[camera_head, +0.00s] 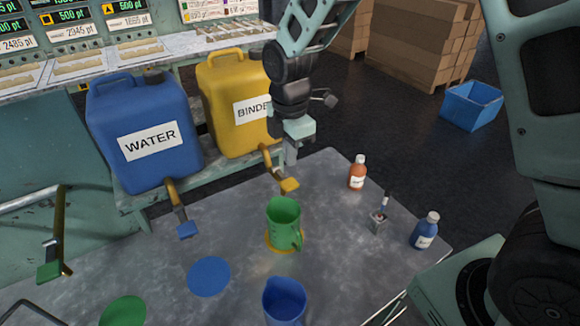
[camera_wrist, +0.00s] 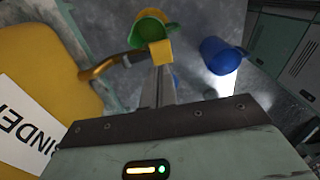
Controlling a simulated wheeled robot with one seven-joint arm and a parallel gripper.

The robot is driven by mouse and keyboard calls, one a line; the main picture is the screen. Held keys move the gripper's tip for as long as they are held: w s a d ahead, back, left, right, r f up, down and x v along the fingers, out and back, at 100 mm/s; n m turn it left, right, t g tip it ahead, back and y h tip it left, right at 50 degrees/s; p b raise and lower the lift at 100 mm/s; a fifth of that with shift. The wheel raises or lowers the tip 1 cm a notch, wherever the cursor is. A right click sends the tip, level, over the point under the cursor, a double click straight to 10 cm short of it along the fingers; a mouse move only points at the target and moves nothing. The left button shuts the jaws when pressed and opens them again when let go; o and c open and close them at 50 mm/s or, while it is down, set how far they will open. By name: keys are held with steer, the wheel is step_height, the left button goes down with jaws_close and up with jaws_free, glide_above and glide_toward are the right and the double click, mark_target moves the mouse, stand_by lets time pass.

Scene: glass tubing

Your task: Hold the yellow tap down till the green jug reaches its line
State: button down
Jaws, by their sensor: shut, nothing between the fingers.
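The yellow tap (camera_head: 289,185) juts from the brass pipe of the yellow BINDER canister (camera_head: 228,95). The green jug (camera_head: 283,228) stands upright below it on a yellow disc (camera_head: 270,245) on the table. Its fill line and level cannot be made out, and no stream shows. My gripper (camera_head: 291,160) is shut and empty, pointing down just above and behind the tap. In the wrist view my fingertips (camera_wrist: 162,78) end beside the yellow tap (camera_wrist: 160,52), with the green jug (camera_wrist: 152,28) beyond; I cannot tell whether they touch the tap.
A blue WATER canister (camera_head: 145,130) with a blue tap (camera_head: 187,229) stands to the left. A blue jug (camera_head: 284,302) stands at the front. Orange (camera_head: 357,173) and blue (camera_head: 425,231) bottles stand at the right. Blue (camera_head: 209,277) and green (camera_head: 124,311) discs lie clear.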

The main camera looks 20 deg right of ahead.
mark_target(290, 182)
step_height(290, 182, down, 6)
steer(key=shift+r+p, duration=0.1)
steer(key=shift+p, duration=0.95)
